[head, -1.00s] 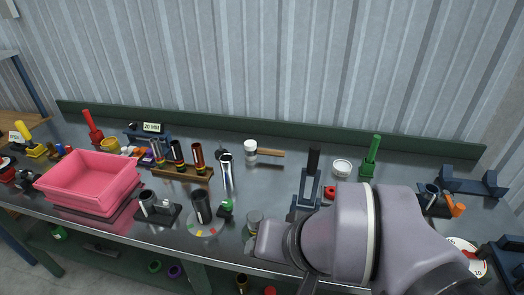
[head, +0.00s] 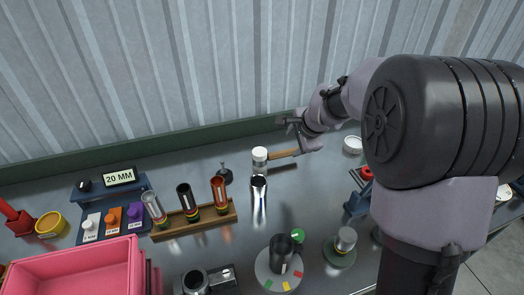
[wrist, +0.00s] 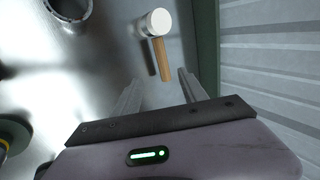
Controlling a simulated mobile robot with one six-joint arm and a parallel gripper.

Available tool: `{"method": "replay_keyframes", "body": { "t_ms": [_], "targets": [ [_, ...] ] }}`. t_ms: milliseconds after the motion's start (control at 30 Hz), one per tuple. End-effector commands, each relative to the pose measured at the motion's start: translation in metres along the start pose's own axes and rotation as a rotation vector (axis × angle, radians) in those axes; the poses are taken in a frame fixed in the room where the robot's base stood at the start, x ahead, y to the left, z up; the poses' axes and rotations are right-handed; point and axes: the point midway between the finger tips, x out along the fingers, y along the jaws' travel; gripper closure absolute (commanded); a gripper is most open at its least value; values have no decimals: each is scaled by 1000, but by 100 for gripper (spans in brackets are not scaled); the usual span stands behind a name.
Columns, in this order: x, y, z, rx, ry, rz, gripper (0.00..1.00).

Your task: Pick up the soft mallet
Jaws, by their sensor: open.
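The soft mallet has a white head (head: 260,154) and a wooden handle (head: 285,153). It rests on the grey metal bench, with its handle pointing right in the head view. My gripper (head: 291,127) is above and just behind the handle, open and empty. In the wrist view the mallet's white head (wrist: 155,24) is at the top. Its handle (wrist: 160,62) points down toward the gap between my open fingers (wrist: 160,92). The handle's end lies near the fingertips and appears apart from them.
A shiny metal tube (head: 259,200) stands in front of the mallet head. A wooden rack (head: 192,222) with several tubes is to the left. A white round dish (head: 353,145) is right of my gripper. The green back ledge (head: 120,152) and corrugated wall are close behind.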

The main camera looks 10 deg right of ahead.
Motion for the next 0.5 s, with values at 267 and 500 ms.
{"method": "replay_keyframes", "body": {
  "t_ms": [267, 500],
  "targets": [
    [84, 4, 1, -3, -2, 3, 50],
    [118, 1, 2, -4, -1, 2, 50]
  ]
}}
